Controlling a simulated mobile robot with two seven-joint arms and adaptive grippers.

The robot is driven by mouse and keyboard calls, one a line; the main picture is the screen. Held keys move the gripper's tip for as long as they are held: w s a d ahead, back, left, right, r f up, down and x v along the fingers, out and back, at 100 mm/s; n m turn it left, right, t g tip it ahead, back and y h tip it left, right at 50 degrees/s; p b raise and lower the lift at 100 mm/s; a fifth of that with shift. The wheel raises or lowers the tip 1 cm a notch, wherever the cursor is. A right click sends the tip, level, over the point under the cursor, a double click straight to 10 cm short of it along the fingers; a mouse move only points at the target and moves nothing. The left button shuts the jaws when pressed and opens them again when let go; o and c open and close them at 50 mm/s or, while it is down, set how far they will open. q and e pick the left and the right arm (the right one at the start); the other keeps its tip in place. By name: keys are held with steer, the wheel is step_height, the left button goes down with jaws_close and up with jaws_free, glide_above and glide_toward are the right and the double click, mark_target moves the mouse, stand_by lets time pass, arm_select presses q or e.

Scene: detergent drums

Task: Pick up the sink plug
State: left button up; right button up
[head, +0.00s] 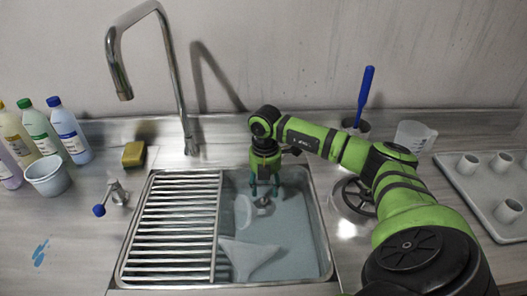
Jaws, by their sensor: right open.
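My right gripper (265,187) reaches down into the right part of the steel sink, its fingers apart. A small metallic piece, which looks like the sink plug (263,204), is just below the fingertips at the sink's bottom. I cannot tell whether the fingers touch it. The gripper hides part of the area behind it. My left gripper is not in view.
The sink (326,262) has a slatted rack (175,232) over its left half. A pale round item (243,212) and a whitish cloth (250,260) lie in it. A tall faucet (178,80) stands behind. A cup tray (470,205) is at right.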

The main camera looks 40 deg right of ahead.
mark_target(264, 200)
steer(key=shift+s+a+f, duration=0.2)
steer(key=shift+f, duration=0.15)
step_height(264, 200, down, 5)
steer(key=shift+w+a+r+p, duration=0.1)
steer(key=shift+r+p, duration=0.05)
steer(key=shift+p, duration=0.7)
steer(key=shift+f, duration=0.25)
jaws_close()
